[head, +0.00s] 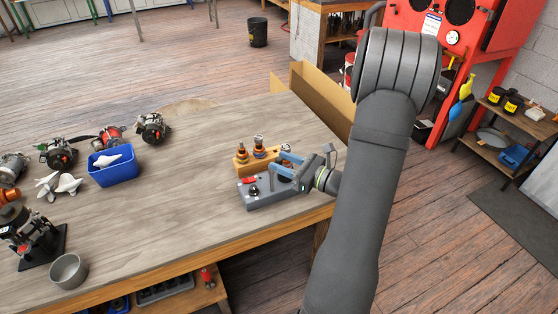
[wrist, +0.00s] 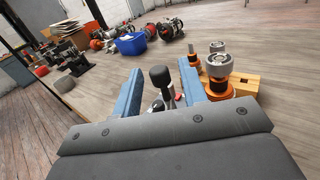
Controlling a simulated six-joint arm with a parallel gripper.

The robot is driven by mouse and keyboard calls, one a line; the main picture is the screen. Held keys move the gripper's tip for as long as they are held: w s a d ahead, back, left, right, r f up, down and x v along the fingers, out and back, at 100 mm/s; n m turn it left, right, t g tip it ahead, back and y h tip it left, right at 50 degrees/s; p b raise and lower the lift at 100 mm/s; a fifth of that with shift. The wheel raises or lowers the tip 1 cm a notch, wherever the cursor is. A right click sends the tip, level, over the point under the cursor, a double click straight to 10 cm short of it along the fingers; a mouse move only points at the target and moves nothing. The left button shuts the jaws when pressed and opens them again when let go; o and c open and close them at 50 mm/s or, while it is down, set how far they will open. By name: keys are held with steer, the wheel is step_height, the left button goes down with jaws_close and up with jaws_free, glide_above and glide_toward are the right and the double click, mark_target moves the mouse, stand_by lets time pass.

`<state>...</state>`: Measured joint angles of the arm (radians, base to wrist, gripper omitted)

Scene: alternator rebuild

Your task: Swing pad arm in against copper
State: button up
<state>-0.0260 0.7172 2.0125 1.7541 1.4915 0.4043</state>
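A grey fixture box (head: 268,196) stands near the table's front right edge, with a red part and a black knob on top. In the wrist view a black-knobbed lever (wrist: 161,80) rises between the fingers of my gripper (wrist: 160,92). The blue fingers are apart, with gaps on both sides of the knob. In the head view my gripper (head: 283,167) is over the right part of the fixture and hides some of it. Rotors with copper-coloured windings (head: 259,151) stand behind the fixture; they also show right of the fingers (wrist: 218,86). I cannot make out the pad itself.
The rotors stand in a wooden block (head: 243,166) close behind the fixture. A blue bin (head: 113,171), several alternators (head: 152,127), a grey bowl (head: 68,271) and a black stand (head: 42,250) are at the left. The table's middle is clear.

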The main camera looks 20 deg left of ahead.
steer(key=shift+w+a, duration=0.15)
steer(key=shift+a, duration=0.65)
jaws_close()
steer(key=shift+w+n+g, duration=0.1)
steer(key=shift+n+g, duration=0.3)
steer(key=shift+g, duration=0.3)
steer(key=n+g, duration=0.1)
steer(key=g, duration=0.1)
steer(key=n+g, duration=0.1)
steer(key=g, duration=0.1)
steer(key=shift+w+n, duration=0.35)
steer(key=shift+n, duration=0.05)
steer(key=shift+w+a+n+g+h, duration=0.15)
steer(key=shift+n+g+h, duration=0.2)
steer(key=shift+n+g, duration=0.5)
steer(key=shift+w+d+n+g+h, duration=0.1)
steer(key=shift+n+g+h, duration=0.3)
steer(key=shift+g, duration=0.8)
steer(key=shift+w+a+n+g+h, duration=0.15)
steer(key=shift+n+g+h, duration=0.1)
steer(key=shift+n+g, duration=0.65)
steer(key=shift+d+g, duration=0.1)
steer(key=shift+g, duration=0.25)
